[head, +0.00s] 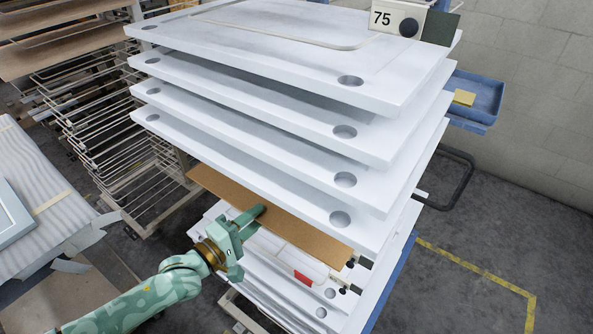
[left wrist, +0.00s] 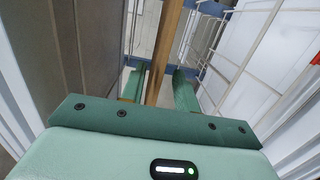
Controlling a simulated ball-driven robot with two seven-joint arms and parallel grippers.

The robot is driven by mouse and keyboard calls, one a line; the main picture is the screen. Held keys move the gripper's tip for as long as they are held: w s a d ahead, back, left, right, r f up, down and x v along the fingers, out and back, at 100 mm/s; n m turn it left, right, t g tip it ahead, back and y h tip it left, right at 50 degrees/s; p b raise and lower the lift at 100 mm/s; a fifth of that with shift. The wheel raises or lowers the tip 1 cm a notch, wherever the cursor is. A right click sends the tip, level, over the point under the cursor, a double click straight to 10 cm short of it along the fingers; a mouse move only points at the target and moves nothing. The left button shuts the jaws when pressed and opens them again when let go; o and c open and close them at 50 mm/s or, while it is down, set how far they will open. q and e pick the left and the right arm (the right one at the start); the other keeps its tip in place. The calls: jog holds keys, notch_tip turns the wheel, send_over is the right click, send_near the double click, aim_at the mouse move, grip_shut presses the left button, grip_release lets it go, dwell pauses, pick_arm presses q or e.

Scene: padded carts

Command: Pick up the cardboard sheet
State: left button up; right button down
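The brown cardboard sheet (head: 300,232) lies flat among the stacked white panels, its front edge sticking out below the upper ones. Its rear part is hidden under the panel above. My left gripper (head: 256,220) is at this front edge, with one finger above the sheet and the other lower. In the left wrist view, the sheet's edge (left wrist: 168,45) runs as a brown strip between the two fingers (left wrist: 159,88). The fingers stand apart, with a visible gap on the right side of the strip. My right gripper is in neither view.
White panels with round holes (head: 300,75) overhang the sheet closely. Lower panels (head: 270,275), one with a red label (head: 303,278), lie beneath. A wire rack (head: 105,125) stands behind left, a wrapped stack (head: 35,190) at left.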

pick_arm(q)
jog(key=x, duration=0.3)
jog(key=shift+w, duration=0.15)
grip_shut()
jog(key=shift+r, duration=0.1)
